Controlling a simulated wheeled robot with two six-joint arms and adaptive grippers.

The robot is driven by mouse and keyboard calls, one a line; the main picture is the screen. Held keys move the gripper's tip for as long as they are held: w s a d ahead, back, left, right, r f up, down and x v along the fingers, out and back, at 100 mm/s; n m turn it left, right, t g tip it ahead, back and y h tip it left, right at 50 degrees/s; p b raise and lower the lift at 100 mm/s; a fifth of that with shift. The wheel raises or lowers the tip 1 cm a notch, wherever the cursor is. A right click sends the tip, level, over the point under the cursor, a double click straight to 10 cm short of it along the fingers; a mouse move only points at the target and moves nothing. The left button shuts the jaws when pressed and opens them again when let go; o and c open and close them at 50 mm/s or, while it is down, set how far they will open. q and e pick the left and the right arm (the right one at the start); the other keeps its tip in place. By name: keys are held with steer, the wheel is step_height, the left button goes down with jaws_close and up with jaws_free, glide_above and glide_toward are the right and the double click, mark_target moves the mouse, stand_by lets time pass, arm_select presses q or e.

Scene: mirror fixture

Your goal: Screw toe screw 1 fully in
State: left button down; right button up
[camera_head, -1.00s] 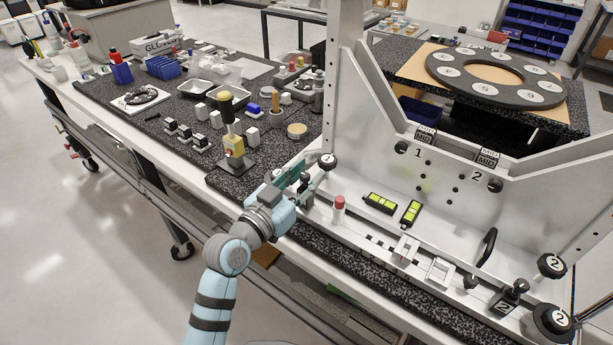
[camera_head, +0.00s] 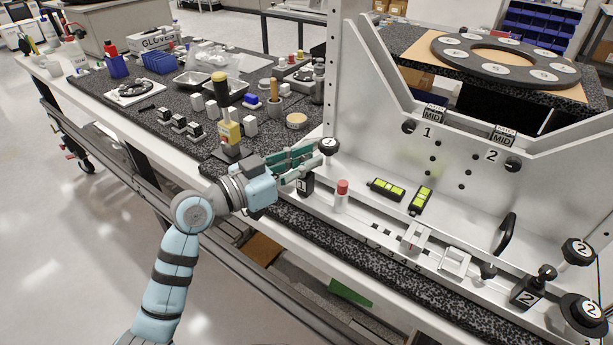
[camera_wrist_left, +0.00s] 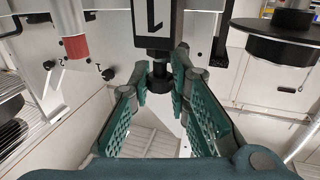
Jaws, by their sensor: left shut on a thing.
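My left gripper (camera_head: 308,163) is at the near left corner of the pale metal mirror fixture (camera_head: 470,190). In the left wrist view its green ribbed fingers (camera_wrist_left: 160,90) are shut on toe screw 1 (camera_wrist_left: 160,82), a small dark screw head. The screw joins a black toe block (camera_wrist_left: 158,25), whose label is partly cut off. This block (camera_head: 305,185) also shows below the fingers in the head view, where the fingers hide the screw. How deep the screw sits cannot be told. My right gripper is in neither view.
A round black knob (camera_head: 328,146) is close beside the fingers. A red-capped white cylinder (camera_head: 342,196) and two green levels (camera_head: 387,189) (camera_head: 420,200) are to the right. A yellow-and-black tool (camera_head: 228,130) stands on the dark bench behind my wrist.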

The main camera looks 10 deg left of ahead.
arm_select(q)
steer(key=m+g+h+b, duration=0.1)
steer(key=g+b, duration=0.1)
steer(key=b, duration=0.1)
steer(key=m+g+h+b, duration=0.2)
steer(key=b, duration=0.1)
steer(key=m+g+h+b, duration=0.2)
steer(key=b, duration=0.1)
steer(key=shift+f+g, duration=0.25)
steer(key=shift+g, duration=0.15)
steer(key=m+g+h+b, duration=0.1)
steer(key=m+g, duration=0.1)
steer(key=g, duration=0.1)
steer(key=shift+r, duration=0.15)
steer(key=shift+m+g+b, duration=0.4)
steer(key=shift+m+g, duration=0.4)
steer(key=shift+g, duration=0.1)
steer(key=c, duration=1.5)
jaws_free()
steer(key=shift+s, duration=0.1)
steer(key=shift+a+r, duration=0.1)
